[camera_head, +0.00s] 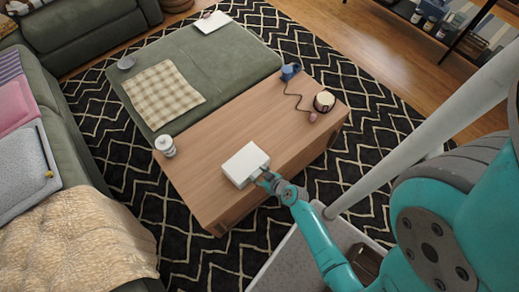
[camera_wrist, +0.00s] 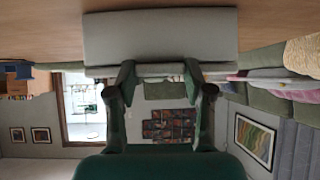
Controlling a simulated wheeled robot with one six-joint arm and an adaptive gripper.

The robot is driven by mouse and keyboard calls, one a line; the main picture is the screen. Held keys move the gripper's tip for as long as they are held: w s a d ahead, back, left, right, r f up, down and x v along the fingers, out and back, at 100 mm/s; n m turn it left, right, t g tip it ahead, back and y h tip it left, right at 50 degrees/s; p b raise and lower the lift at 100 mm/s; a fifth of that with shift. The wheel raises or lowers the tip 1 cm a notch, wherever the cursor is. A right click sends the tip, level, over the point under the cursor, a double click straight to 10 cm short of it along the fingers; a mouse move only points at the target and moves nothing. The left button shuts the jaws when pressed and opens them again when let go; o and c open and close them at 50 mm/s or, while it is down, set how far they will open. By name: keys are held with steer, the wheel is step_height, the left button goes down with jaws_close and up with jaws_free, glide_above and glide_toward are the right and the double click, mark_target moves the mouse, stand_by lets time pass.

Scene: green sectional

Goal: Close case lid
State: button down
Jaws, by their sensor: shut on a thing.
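The white case (camera_head: 246,164) sits on the wooden table near its front edge. Seen from above, its lid looks flat and down or nearly down. In the wrist view, which is upside down, the case (camera_wrist: 160,36) shows as a pale block against the table, with a thin dark seam and a narrow lid strip along its edge. My gripper (camera_head: 266,180) is at the near right edge of the case. In the wrist view, its two fingers (camera_wrist: 160,78) are at the lid strip and appear shut on it. Whether the seam is fully closed I cannot tell.
A white jar (camera_head: 165,145) stands at the table's left. A green ottoman (camera_head: 190,75) with a checkered cloth (camera_head: 161,94) adjoins the table. The tabletop behind the case is clear.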

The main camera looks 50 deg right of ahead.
steer(key=shift+s+f, duration=0.1)
steer(key=shift+f, duration=0.05)
steer(key=shift+c, duration=2.2)
jaws_free()
steer(key=v, duration=0.7)
steer(key=shift+s, duration=0.15)
